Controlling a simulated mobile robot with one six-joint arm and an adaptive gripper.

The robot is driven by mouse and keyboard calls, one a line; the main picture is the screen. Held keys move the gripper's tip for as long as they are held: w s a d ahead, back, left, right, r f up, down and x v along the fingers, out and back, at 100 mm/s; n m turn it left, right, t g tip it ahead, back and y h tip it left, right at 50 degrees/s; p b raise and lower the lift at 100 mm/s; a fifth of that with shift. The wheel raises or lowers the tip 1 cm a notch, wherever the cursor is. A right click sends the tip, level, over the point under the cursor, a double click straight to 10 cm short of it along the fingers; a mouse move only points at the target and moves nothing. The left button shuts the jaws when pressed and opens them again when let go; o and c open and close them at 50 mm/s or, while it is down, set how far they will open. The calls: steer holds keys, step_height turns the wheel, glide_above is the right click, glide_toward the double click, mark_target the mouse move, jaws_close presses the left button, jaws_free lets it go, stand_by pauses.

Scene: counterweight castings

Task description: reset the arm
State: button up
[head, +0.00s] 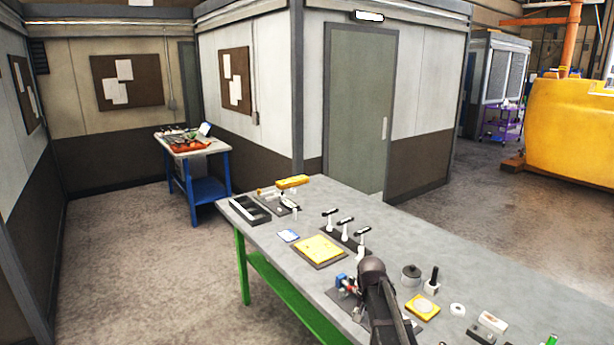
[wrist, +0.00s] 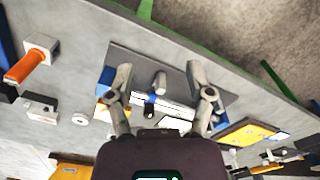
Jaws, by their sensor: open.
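My gripper (wrist: 158,72) is open in the wrist view, with its two fingers spread apart and nothing between the tips. Past the fingers lies a dark flat plate (wrist: 178,66) on the grey bench, with small blue, white and metal parts on it. I cannot tell exactly how high the fingers are above these parts. In the head view my dark arm (head: 385,310) reaches over the front part of the bench (head: 375,218). The fingers cannot be made out there.
Near the arm are a blue-and-red fixture (head: 346,284), a yellow-topped block (head: 422,307) and a white ring (head: 457,310). Several black-handled clamps (head: 345,222) stand behind a yellow plate (head: 319,249). A blue cart (head: 205,180) stands at the back left. The left floor is clear.

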steer(key=s+f+n+b, duration=0.2)
steer(key=s+f, duration=0.1)
steer(key=s, duration=0.5)
steer(key=s+f+n+b, duration=0.2)
steer(key=s+f+b, duration=0.1)
steer(key=s, duration=0.6)
steer(key=shift+s+n, duration=0.25)
steer(key=shift+n, duration=0.15)
